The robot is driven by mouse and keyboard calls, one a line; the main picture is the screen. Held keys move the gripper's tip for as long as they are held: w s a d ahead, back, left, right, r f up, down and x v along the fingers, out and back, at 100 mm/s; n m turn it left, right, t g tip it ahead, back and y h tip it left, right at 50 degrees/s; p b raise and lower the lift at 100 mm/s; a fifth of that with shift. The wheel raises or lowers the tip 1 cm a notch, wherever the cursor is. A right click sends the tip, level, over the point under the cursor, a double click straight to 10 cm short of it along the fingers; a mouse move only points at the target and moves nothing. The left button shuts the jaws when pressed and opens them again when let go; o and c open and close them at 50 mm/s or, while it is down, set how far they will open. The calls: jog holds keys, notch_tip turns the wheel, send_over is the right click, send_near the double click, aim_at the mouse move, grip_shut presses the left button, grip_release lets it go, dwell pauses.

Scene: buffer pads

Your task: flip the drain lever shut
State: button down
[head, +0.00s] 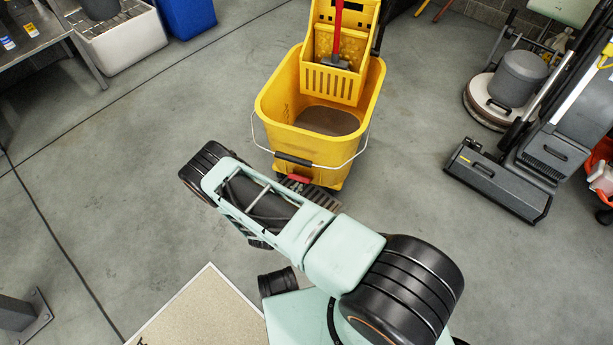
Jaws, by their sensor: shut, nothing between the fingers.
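A yellow mop bucket (275,118) with a wire handle stands on the floor at the upper middle. A small red lever (298,178) shows low on its near side, just above my arm; I take it to be the drain lever. Its lower part is hidden, and I cannot tell its exact angle. A dark ribbed grate (325,198) lies below it, partly covered by my arm. My arm crosses the middle of the head view, from the lower right to the bucket's near left. My gripper does not show; my own arm links appear to hide it.
A yellow wringer (333,80) with a red-handled tool sits on the bucket. A black floor machine (500,180) and a round scrubber (515,80) stand at right. A beige mat (205,315) lies at the bottom. A metal table (85,58) is at upper left. Floor left of the bucket is clear.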

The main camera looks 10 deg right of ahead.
aim_at(301, 177)
jog(key=b+x, duration=0.3)
jog(key=x, duration=0.7)
jog(key=shift+a+b, duration=0.1)
jog(key=shift+b, duration=0.25)
jog(key=shift+s, duration=0.2)
